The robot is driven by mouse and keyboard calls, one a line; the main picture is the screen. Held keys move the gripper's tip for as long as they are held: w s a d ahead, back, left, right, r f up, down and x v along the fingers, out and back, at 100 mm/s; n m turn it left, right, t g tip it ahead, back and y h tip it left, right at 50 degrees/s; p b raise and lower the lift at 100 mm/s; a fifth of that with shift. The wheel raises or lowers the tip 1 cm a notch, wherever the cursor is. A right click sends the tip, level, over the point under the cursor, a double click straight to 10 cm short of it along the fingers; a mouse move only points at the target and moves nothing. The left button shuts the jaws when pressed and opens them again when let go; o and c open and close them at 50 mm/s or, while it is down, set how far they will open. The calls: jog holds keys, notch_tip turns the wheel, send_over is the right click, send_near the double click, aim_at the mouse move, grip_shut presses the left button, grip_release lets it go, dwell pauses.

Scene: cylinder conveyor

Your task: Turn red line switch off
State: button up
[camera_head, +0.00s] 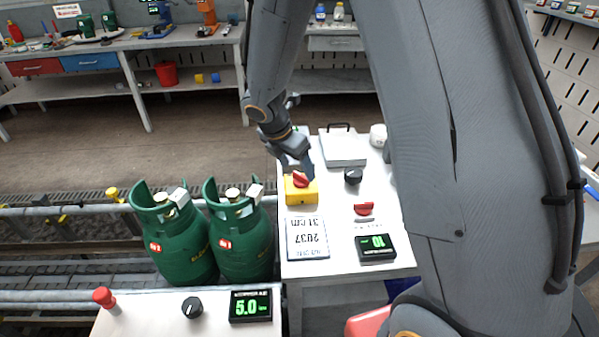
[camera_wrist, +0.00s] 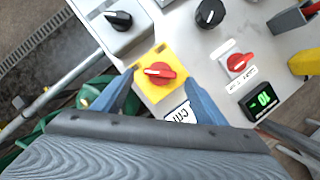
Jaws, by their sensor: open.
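The red rotary switch (camera_head: 300,179) sits on a yellow square plate (camera_head: 296,195) on the white control table. It also shows in the wrist view (camera_wrist: 160,73), where its yellow plate (camera_wrist: 148,92) lies between my fingertips. My gripper (camera_head: 298,166) is just behind and above the switch in the head view. In the wrist view my gripper (camera_wrist: 160,97) is open, with blue fingers on either side of the plate and nothing held. I cannot tell whether the fingers touch the switch. A second, smaller red knob (camera_head: 363,209) sits to the right.
Black knobs (camera_head: 353,176), a display reading 10 (camera_head: 375,248) and a label card (camera_head: 307,238) share the table. Green gas cylinders (camera_head: 241,240) stand to the left on the conveyor. A front panel (camera_head: 143,321) has a red button (camera_head: 103,297) and a 5.0 display (camera_head: 250,306).

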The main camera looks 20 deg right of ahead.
aim_at(300, 175)
jog(key=shift+x, duration=1.9)
jog(key=c, duration=1.1)
jog(key=shift+o, duration=0.2)
